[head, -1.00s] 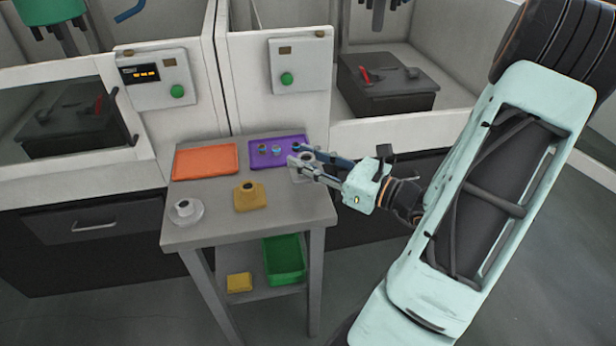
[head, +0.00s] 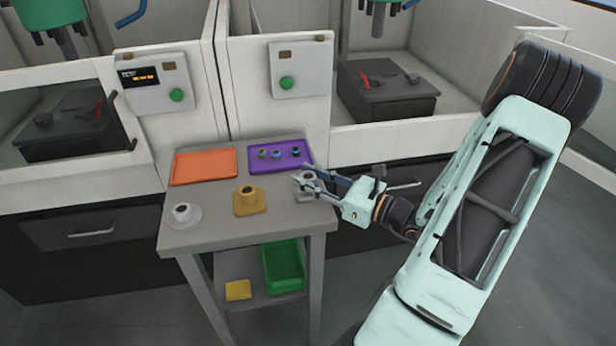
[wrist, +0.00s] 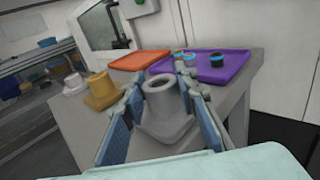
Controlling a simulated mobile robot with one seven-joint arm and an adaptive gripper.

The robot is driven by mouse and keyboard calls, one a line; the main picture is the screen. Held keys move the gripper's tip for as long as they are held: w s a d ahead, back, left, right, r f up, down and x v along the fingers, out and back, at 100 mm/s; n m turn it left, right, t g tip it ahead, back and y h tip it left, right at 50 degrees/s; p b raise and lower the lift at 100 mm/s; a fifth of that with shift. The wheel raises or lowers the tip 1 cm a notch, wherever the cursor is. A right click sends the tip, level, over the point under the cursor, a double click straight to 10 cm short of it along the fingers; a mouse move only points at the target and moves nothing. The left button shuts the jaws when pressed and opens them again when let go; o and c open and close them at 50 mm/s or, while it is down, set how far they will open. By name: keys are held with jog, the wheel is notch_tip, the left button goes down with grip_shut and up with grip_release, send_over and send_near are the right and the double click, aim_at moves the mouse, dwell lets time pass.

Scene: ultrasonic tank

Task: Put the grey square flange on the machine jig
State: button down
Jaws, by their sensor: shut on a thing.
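The grey square flange (head: 311,189), a square base with a round hollow collar, is at the right end of the grey table. My gripper (head: 304,180) is shut on it. In the wrist view the flange (wrist: 168,125) stands upright between the two blue-padded fingers (wrist: 163,100); whether its base touches the table top I cannot tell. In the open machine bay at right, a dark block (head: 388,98) carries a red-handled clamp (head: 367,76), seemingly the machine jig. A similar dark fixture (head: 70,127) shows behind the left machine's window.
The table (head: 215,236) also holds a yellow square flange (head: 249,201), a pale round flange (head: 183,216), an empty orange tray (head: 204,167) and a purple tray (head: 292,166) with three small rings. A green bin (head: 284,268) is below. A white wall (head: 405,130) fronts the open bay.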

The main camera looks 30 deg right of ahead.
jog(key=c, duration=1.5)
grip_release()
jog(key=shift+f, duration=0.1)
